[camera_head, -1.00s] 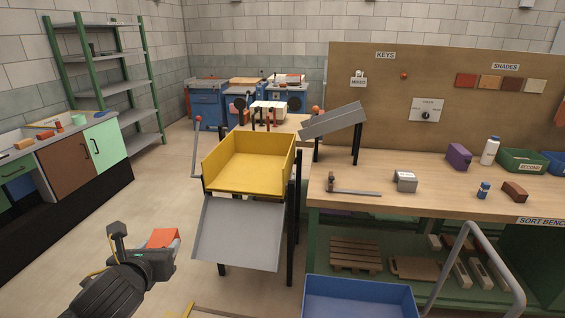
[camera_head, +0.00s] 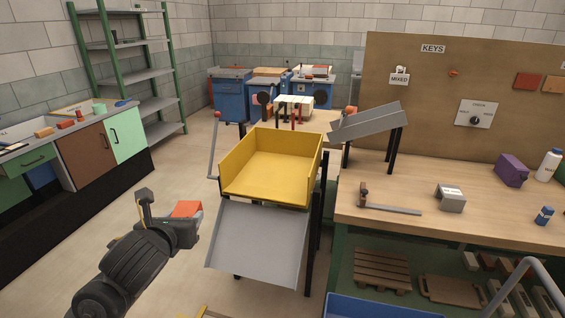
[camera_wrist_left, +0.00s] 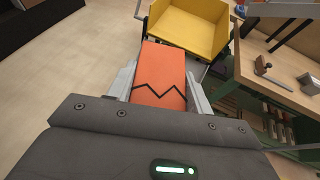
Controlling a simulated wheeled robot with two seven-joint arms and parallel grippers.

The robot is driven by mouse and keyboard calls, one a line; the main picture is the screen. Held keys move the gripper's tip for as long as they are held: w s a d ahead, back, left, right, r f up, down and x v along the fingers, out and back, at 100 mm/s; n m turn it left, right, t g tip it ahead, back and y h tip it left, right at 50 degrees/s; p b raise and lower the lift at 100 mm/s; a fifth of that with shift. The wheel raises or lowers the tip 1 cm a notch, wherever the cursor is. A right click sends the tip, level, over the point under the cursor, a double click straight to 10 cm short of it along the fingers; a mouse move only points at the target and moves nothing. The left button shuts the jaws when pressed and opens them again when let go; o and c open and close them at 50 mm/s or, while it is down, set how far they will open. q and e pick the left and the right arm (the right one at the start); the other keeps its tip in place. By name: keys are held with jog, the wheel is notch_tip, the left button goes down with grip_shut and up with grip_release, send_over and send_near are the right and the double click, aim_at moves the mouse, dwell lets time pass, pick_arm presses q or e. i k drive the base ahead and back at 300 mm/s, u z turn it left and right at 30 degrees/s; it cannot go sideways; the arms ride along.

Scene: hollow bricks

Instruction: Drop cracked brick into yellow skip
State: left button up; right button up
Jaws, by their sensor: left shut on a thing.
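My left gripper (camera_head: 187,220) is shut on an orange-red brick (camera_head: 186,208), left of the grey chute. In the left wrist view the brick (camera_wrist_left: 160,78) sits between the two fingers (camera_wrist_left: 160,90), with a black zigzag crack line across its face. The yellow skip (camera_head: 270,180) stands empty in the middle of the head view, right of and beyond the gripper, with a grey sloping chute (camera_head: 258,245) at its front. The skip (camera_wrist_left: 190,28) shows beyond the brick in the left wrist view. My right gripper is not in view.
A wooden bench (camera_head: 400,190) on the right holds a lever-like tool, a grey block, a purple block and bottles. A counter (camera_head: 85,150) lines the left. The floor between counter and skip is clear.

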aim_at(278, 167)
jog(key=u, duration=1)
jog(key=k, duration=1.3)
jog(key=u, duration=0.95)
jog(key=i, duration=0.5)
jog(key=z, duration=0.45)
jog(key=i, duration=2.1)
jog(key=z, duration=0.55)
